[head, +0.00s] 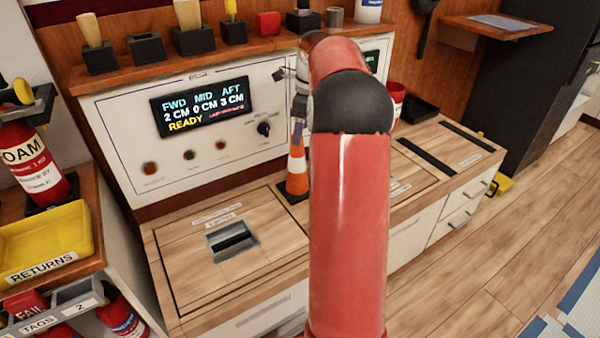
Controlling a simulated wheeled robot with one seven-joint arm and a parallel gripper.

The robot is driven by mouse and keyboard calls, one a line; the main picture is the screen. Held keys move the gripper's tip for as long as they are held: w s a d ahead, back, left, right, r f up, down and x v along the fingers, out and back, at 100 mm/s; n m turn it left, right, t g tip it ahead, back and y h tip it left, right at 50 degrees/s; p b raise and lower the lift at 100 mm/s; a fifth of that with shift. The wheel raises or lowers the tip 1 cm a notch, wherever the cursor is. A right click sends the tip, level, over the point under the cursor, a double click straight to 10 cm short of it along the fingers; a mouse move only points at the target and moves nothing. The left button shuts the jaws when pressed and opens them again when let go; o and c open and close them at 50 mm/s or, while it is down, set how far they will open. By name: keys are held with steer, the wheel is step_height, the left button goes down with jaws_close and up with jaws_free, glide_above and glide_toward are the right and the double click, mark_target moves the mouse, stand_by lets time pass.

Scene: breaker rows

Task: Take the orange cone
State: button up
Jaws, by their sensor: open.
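The orange cone (297,172) stands upright on the wooden counter, with a white band and a dark base. My red arm hides part of its right side. My gripper (298,128) is above the cone, at its top, and is mostly hidden behind my arm. It is open. Whether the fingers are around the cone's tip or just above it, I cannot tell.
A white panel with a display (203,105) and knobs stands behind the counter. A shelf (185,58) above it holds brushes and blocks. A recessed slot (232,241) is in the counter at front left. A yellow returns tray (45,240) is at left.

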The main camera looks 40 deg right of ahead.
mark_target(296, 148)
steer(key=f, duration=0.4)
steer(key=w+a+f+b, duration=0.1)
steer(key=f, duration=0.2)
steer(key=shift+f, duration=0.1)
steer(key=shift+w, duration=0.1)
jaws_close()
